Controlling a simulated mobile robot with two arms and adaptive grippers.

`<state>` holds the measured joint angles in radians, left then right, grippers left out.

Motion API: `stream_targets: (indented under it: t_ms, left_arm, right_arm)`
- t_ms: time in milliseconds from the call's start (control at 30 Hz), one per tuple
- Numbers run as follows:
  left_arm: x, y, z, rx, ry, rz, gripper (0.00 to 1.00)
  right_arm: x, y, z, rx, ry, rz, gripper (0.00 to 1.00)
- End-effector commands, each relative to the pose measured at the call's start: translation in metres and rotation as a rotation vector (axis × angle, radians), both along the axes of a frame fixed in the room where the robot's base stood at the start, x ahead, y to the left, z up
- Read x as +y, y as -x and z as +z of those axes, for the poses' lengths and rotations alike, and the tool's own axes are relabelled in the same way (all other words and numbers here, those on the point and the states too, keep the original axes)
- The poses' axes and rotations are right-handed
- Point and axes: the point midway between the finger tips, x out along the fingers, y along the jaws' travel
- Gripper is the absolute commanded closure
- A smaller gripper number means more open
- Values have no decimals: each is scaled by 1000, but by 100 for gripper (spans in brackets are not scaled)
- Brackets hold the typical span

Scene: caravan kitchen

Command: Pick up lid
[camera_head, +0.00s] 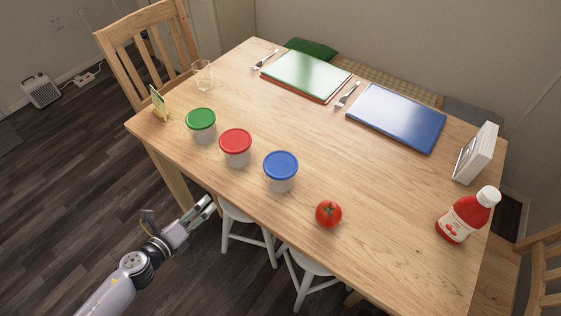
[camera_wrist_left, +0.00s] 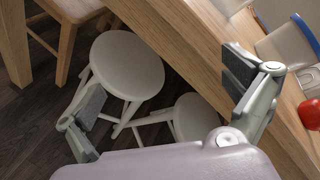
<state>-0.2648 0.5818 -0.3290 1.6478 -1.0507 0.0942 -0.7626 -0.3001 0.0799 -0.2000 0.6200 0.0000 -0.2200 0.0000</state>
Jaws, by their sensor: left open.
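Three tubs with lids stand in a row along the near left part of the wooden table (camera_head: 330,187). They have a green lid (camera_head: 201,118), a red lid (camera_head: 236,141) and a blue lid (camera_head: 281,165); all three lids sit on their tubs. My left gripper (camera_head: 207,207) is open and empty, off the table's near left edge and below the tubs. In the left wrist view its fingers (camera_wrist_left: 160,105) are spread wide, with the table edge close to one finger. The blue lid (camera_wrist_left: 306,34) shows partly at that view's upper right. My right gripper is not in view.
Cutting boards (camera_head: 396,117), forks and a glass (camera_head: 203,74) lie farther back. White stools (camera_wrist_left: 127,66) stand under the table edge near my gripper.

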Motion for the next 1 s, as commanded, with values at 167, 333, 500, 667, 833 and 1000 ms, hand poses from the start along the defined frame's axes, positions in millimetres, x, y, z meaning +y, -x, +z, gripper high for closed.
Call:
stream_targets:
  t_ms: [167, 333, 500, 667, 833, 1000]
  left_arm:
    - [-65, 15, 107, -392, -388, -405, 1]
    - [-95, 36, 150, -598, -584, -577, 1]
    - [-110, 32, 160, -646, -626, -609, 1]
    - [-134, 9, 155, -646, -621, -604, 1]
    - [-161, -15, 145, -643, -620, -606, 1]
    - [-181, -34, 137, -641, -621, -605, 1]
  right_arm:
    - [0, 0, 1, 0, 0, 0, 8]
    - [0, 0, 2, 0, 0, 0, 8]
    - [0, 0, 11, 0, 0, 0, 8]
    - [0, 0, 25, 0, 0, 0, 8]
    - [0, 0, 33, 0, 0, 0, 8]
    - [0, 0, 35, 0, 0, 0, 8]
